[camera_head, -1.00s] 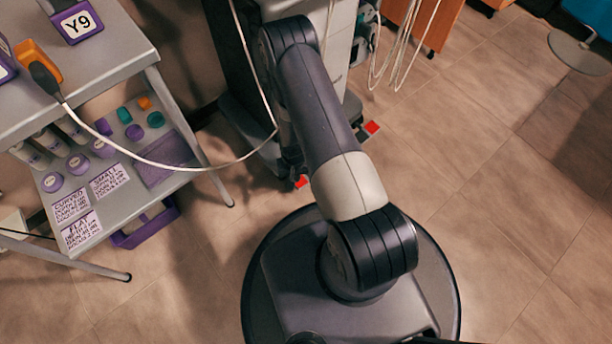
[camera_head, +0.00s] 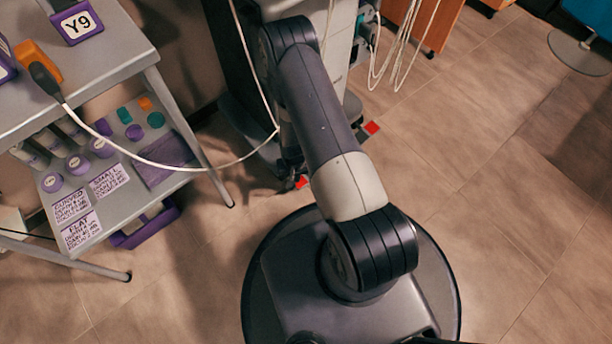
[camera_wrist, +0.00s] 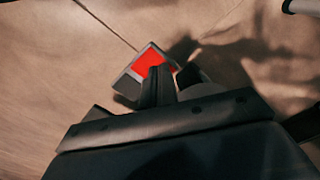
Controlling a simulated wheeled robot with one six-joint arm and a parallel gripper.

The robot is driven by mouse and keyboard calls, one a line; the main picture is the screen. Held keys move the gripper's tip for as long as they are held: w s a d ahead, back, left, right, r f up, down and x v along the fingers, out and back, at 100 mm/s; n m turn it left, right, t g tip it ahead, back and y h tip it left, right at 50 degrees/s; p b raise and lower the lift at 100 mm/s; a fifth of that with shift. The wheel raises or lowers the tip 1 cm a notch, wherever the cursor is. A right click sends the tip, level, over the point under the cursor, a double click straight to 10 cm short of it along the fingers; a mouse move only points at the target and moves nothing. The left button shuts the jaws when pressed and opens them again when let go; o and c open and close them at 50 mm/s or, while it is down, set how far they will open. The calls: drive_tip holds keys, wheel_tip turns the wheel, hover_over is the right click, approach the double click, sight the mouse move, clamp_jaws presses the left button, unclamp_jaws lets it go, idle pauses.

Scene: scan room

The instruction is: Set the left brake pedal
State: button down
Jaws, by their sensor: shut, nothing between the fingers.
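The tips of my gripper (camera_wrist: 158,72) are shut and empty, and overlap the near edge of the red face. I cannot tell whether they touch it. In the head view, two red pedals show at the base of the grey machine: the left one (camera_head: 302,182) beside my arm, mostly hidden, and the right one (camera_head: 372,128) to the right of my arm.
A grey shelf cart (camera_head: 110,75) with labelled items stands at left. A white cable (camera_head: 190,168) loops from it to the machine (camera_head: 345,45). White cables (camera_head: 400,50) hang at the top. The tiled floor (camera_head: 500,170) at right is largely clear.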

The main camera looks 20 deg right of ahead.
drive_tip(key=shift+f+b, duration=1.45)
drive_tip(key=shift+f, duration=0.15)
idle(0.6)
drive_tip(key=shift+r, duration=0.15)
drive_tip(key=shift+r+p, duration=2.15)
drive_tip(key=shift+r, duration=1.35)
drive_tip(key=shift+f, duration=0.1)
wheel_tip(320, 180, down, 7)
drive_tip(key=b, duration=0.4)
